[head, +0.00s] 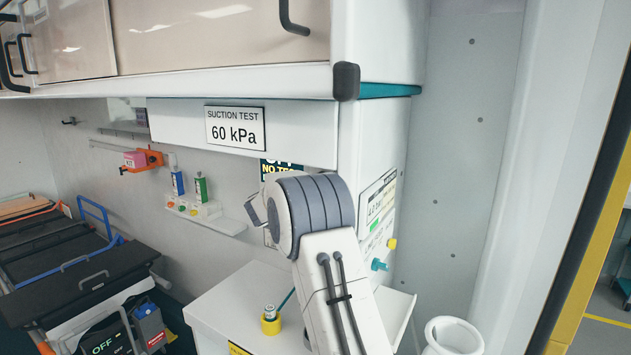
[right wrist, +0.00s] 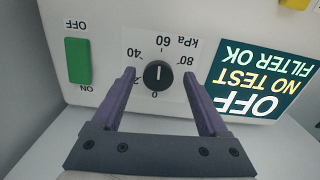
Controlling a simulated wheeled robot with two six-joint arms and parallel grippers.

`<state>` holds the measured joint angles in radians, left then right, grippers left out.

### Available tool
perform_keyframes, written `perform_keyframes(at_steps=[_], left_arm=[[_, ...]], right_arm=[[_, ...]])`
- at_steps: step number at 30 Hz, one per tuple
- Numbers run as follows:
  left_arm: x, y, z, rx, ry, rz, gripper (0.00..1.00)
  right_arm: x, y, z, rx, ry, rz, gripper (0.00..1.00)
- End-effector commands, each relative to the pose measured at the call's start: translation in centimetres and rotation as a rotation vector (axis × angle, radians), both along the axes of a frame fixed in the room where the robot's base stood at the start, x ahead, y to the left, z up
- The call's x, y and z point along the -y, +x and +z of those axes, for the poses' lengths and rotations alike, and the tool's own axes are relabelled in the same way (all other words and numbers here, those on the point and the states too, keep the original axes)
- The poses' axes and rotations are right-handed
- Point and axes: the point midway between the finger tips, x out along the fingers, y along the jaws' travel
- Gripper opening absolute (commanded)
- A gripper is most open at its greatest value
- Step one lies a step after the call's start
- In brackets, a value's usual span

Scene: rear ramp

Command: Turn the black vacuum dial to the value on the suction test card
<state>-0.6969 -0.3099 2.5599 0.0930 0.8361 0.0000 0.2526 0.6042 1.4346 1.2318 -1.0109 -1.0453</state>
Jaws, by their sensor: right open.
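The suction test card (head: 236,129) reads 60 kPa and is fixed to the white panel under the cabinet. The black vacuum dial (right wrist: 158,74) shows upside down in the right wrist view, on a white face marked 0 to 80 kPa, with part of the scale hidden by a finger. A small pale mark shows on the dial, but its exact direction is hard to tell. My right gripper (right wrist: 158,84) is open, its two purple fingers on either side of the dial with gaps, not closed on it. In the head view my right arm hides the dial. My left gripper is out of view.
A green rocker switch (right wrist: 78,61) and a dark sign (right wrist: 262,82) reading OFF, NO TEST, FILTER OK flank the dial.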

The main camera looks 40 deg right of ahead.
Motion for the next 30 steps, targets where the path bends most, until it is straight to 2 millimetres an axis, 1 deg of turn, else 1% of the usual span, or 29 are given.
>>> perform_keyframes(at_steps=[6,8,9,11,12,13,20,27,28,29,30], left_arm=[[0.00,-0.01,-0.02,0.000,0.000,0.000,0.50],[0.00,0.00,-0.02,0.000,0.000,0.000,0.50],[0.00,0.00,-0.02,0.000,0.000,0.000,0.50],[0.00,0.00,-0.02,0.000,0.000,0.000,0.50],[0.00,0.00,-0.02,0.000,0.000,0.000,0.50],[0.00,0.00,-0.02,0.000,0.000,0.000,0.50],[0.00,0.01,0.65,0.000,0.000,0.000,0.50],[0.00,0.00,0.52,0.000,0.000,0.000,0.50],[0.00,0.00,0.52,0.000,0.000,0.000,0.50],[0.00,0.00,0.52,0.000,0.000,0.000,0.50],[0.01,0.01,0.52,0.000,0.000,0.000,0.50]], right_arm=[[0.02,0.02,-0.01,0.001,0.000,0.000,0.77],[0.01,0.02,-0.01,0.001,0.000,0.000,0.54],[0.01,0.02,-0.01,0.001,0.000,0.000,0.39],[-0.01,0.04,-0.02,0.001,0.000,0.001,0.16],[-0.02,0.05,-0.01,0.001,0.000,0.002,0.01],[-0.04,0.07,0.00,0.001,0.000,0.002,0.00],[-0.15,0.18,0.20,0.042,0.018,0.006,0.00],[-0.25,0.26,0.07,0.053,0.021,0.009,0.00],[-0.25,0.27,0.07,0.053,0.021,0.009,0.51],[-0.26,0.27,0.07,0.053,0.021,0.009,0.62],[-0.26,0.26,0.06,0.053,0.021,0.008,0.77]])
